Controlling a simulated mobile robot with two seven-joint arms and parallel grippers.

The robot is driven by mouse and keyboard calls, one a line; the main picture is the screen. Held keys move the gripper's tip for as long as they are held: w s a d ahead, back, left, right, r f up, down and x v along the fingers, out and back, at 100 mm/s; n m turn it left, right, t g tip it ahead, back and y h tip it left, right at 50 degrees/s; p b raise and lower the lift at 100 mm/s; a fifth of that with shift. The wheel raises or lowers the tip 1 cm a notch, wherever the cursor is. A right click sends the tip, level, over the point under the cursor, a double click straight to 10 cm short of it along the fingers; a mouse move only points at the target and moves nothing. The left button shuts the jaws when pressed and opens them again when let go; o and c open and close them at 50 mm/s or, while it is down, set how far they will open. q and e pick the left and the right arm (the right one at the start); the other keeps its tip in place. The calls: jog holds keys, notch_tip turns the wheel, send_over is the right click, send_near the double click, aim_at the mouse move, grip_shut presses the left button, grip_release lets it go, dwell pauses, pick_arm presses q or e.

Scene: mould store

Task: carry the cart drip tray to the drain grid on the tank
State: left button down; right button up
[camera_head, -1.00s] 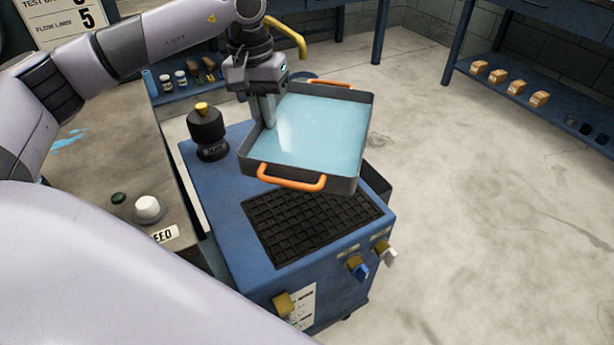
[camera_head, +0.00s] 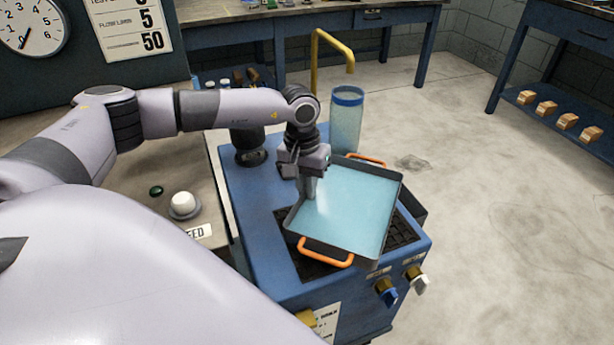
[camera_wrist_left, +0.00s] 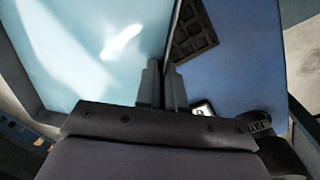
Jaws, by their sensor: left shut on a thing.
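The drip tray (camera_head: 345,215) is a grey square tray with pale blue liquid in it and orange handles at its near and far ends. My left gripper (camera_head: 308,190) is shut on its left wall; in the left wrist view the fingers (camera_wrist_left: 163,85) pinch the tray wall (camera_wrist_left: 172,40). The tray is over the black drain grid (camera_head: 318,268) on top of the blue tank (camera_head: 255,235) and hides most of it. I cannot tell whether the tray touches the grid. Part of the grid also shows in the left wrist view (camera_wrist_left: 192,40). My right gripper is not in view.
A clear cylinder with a blue rim (camera_head: 346,125) and a yellow pipe (camera_head: 325,60) stand behind the tray. A black knob (camera_head: 248,145) stands at the tank's back left. Blue and white valves (camera_head: 387,291) are on its front.

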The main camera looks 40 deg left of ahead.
pick_arm(q)
jog(key=shift+w+f, duration=0.1)
jog(key=shift+f, duration=1.6)
jog(key=shift+f+b, duration=0.1)
jog(key=shift+b, duration=0.2)
jog(key=c, duration=1.2)
grip_release()
jog(key=shift+f, duration=0.1)
jog(key=shift+c, duration=0.2)
jog(key=shift+r, duration=0.2)
notch_tip(320, 180, up, 12)
jog(key=p, duration=0.1)
jog(key=shift+s+a+p, duration=0.25)
jog(key=shift+a+p, duration=0.15)
jog(key=shift+a, duration=0.05)
jog(key=shift+f, duration=0.15)
